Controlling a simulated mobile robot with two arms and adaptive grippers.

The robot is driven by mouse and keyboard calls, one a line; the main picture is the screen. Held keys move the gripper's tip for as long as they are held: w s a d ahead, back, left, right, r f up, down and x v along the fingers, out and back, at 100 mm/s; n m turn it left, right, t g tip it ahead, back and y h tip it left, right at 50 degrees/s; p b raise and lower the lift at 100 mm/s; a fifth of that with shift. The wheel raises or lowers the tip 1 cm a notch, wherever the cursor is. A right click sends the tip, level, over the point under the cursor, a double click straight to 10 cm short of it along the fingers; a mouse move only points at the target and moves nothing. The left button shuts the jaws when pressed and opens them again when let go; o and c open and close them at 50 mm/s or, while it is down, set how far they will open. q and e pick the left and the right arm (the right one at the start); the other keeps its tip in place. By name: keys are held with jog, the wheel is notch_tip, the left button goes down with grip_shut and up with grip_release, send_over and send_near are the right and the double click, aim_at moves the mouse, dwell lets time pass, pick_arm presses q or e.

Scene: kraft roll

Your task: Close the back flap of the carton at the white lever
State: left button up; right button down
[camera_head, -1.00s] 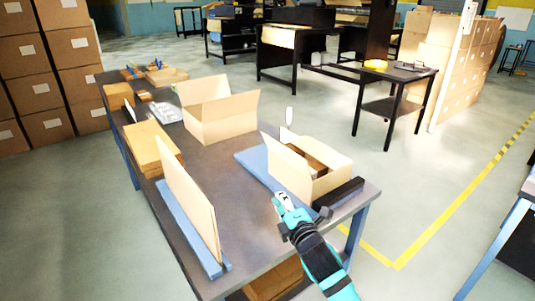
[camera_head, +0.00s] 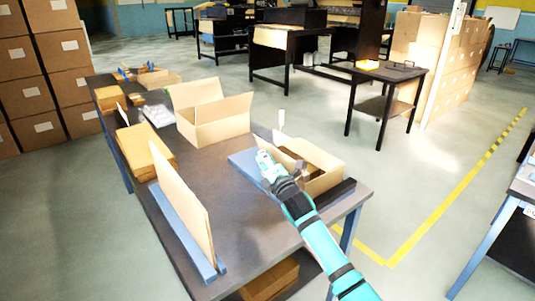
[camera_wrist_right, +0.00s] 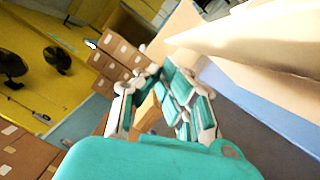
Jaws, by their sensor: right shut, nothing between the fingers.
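The open carton (camera_head: 325,180) stands on a blue base at the near right end of the bench. A large cardboard panel (camera_wrist_right: 240,35) lies close beside the fingers there. In the head view my gripper and forearm cover much of the carton's left side, so the flap's angle and any contact are unclear. My left gripper is not in view.
Another open carton (camera_head: 215,122) stands farther back on the bench. An upright cardboard sheet (camera_head: 182,205) stands in a blue holder at the near left. Flat cardboard (camera_head: 146,152) lies behind it. The bench top between them is clear.

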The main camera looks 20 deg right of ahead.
jog(key=shift+w+d+r, duration=0.2)
jog(key=shift+d+r, duration=0.05)
jog(key=shift+d, duration=0.3)
jog(key=shift+r, duration=0.1)
